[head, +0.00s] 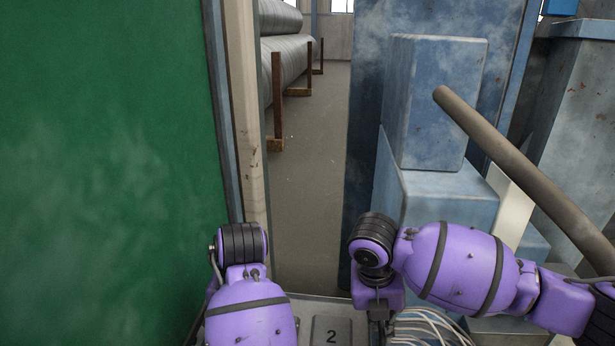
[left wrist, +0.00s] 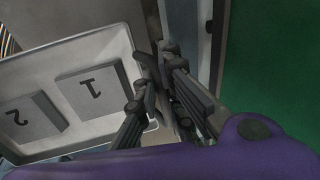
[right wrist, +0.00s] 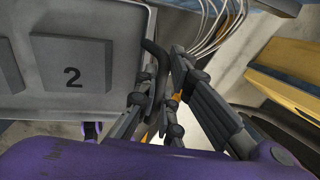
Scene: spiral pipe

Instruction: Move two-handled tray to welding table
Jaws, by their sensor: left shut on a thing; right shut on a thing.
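The grey two-handled tray (head: 318,299) shows at the bottom edge of the head view, mostly cut off. In the left wrist view the tray (left wrist: 100,50) carries a plate marked 1 (left wrist: 92,97) and a plate marked 2 (left wrist: 30,120). The right wrist view shows the tray (right wrist: 122,38) and the plate marked 2 (right wrist: 72,62). My left gripper (left wrist: 157,72) is shut on a dark handle at one side of the tray. My right gripper (right wrist: 160,72) is shut on the dark handle at the other side. The welding table cannot be made out.
A green panel (head: 100,170) with a pale post (head: 245,110) stands close on the left. Blue blocks (head: 435,105) and a long rusty bar (head: 520,170) are close on the right. A narrow stretch of floor (head: 315,170) lies open between, with large pipes (head: 283,60) beyond.

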